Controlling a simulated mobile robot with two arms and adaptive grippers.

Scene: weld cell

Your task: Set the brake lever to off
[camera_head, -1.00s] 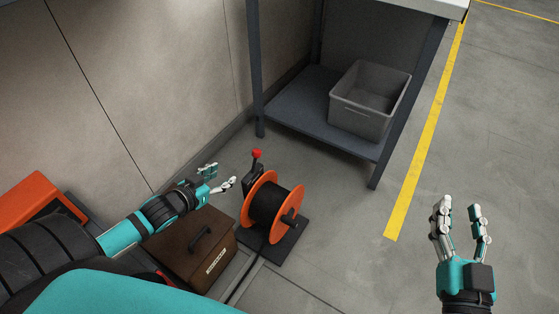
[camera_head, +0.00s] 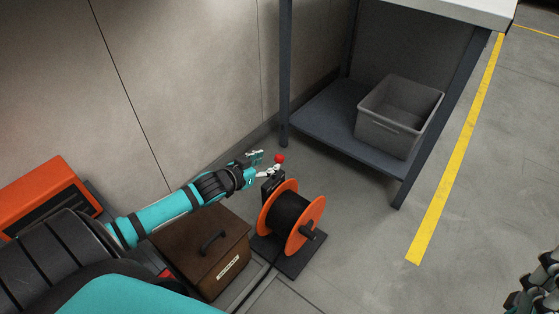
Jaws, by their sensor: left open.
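My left gripper (camera_head: 265,162) is open, just left of the knob. One of its fingers lies in front of the lever's shaft, just below the knob, and hides most of it. I cannot tell whether the finger touches the lever. My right gripper (camera_head: 539,287) is at the lower right edge, partly cut off, far from the reel.
A brown box (camera_head: 225,266) with a handle stands left of the reel, below my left arm. An orange case (camera_head: 48,192) is at the far left. A workbench (camera_head: 336,119) holding a grey bin (camera_head: 386,138) stands behind. The floor right of the reel is clear.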

